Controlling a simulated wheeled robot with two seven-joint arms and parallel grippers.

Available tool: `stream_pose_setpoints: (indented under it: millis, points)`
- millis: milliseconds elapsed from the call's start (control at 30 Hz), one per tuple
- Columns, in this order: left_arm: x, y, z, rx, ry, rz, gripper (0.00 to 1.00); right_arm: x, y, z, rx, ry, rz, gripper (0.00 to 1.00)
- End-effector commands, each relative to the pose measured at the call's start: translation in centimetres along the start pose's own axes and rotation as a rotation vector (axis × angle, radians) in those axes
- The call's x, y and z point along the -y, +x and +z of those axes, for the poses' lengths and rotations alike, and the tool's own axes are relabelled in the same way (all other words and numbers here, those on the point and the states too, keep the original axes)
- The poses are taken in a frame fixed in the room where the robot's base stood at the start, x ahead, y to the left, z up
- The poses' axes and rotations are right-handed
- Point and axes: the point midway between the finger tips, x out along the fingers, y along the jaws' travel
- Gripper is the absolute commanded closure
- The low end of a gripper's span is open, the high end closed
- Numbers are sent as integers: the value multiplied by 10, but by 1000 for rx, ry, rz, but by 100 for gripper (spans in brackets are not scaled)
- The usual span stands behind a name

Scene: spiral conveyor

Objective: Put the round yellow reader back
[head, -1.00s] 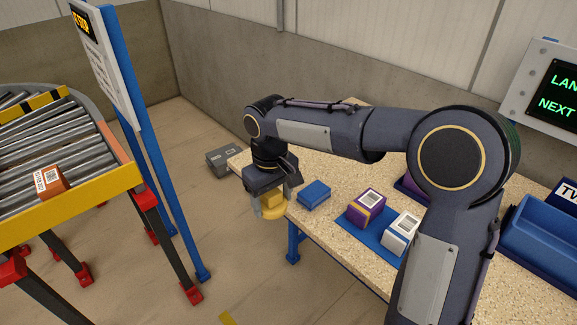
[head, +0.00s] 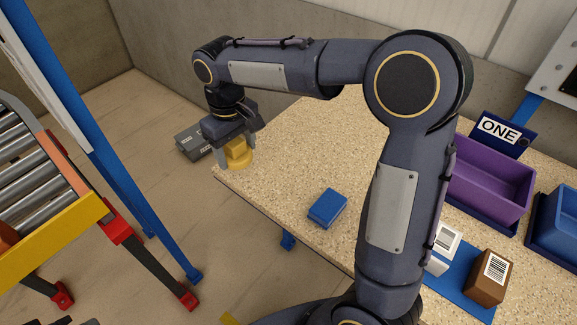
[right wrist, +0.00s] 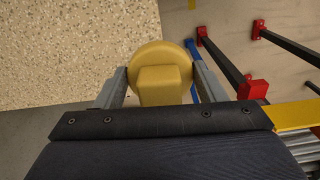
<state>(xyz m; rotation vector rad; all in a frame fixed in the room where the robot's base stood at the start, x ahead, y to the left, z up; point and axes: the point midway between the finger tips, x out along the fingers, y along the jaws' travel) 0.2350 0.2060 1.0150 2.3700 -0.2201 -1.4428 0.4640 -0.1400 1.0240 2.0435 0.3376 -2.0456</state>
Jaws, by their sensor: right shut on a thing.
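The round yellow reader (head: 239,160) has a wide disc and a smaller block-shaped grip. My right gripper (head: 236,149) is shut on that grip, and the disc faces down at the table's left corner. In the right wrist view the reader (right wrist: 160,82) sits between the two grey fingers, partly over the speckled tabletop and partly past its edge. I cannot tell whether it touches the table. A blue block (head: 327,208) lies on the tabletop, apart from the reader. No holder for the reader is clearly seen. My left gripper is not in view.
The speckled table (head: 285,165) is bare around the blue block. A blue mat (head: 460,284) carries a white box (head: 446,241) and a brown box (head: 490,275). A purple bin (head: 490,185) stands at right, a roller conveyor (head: 35,180) at left, a grey box (head: 193,142) on the floor.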

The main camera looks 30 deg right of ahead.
Motion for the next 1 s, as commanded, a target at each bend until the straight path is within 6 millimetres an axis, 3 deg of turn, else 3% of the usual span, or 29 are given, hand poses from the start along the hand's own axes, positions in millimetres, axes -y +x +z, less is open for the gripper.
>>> stream_pose_setpoints:
  millis: [267, 633, 800, 1000]
  points:
    - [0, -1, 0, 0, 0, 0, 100, -7, 3, 3, 2, 3, 0, 55]
    - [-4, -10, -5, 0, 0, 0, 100, -86, 39, 34, 3, 8, 0, 55]
    - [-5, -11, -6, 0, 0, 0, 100, -109, 72, 44, 4, 3, -1, 55]
    - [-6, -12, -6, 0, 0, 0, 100, -122, 89, 48, 0, 1, 0, 55]
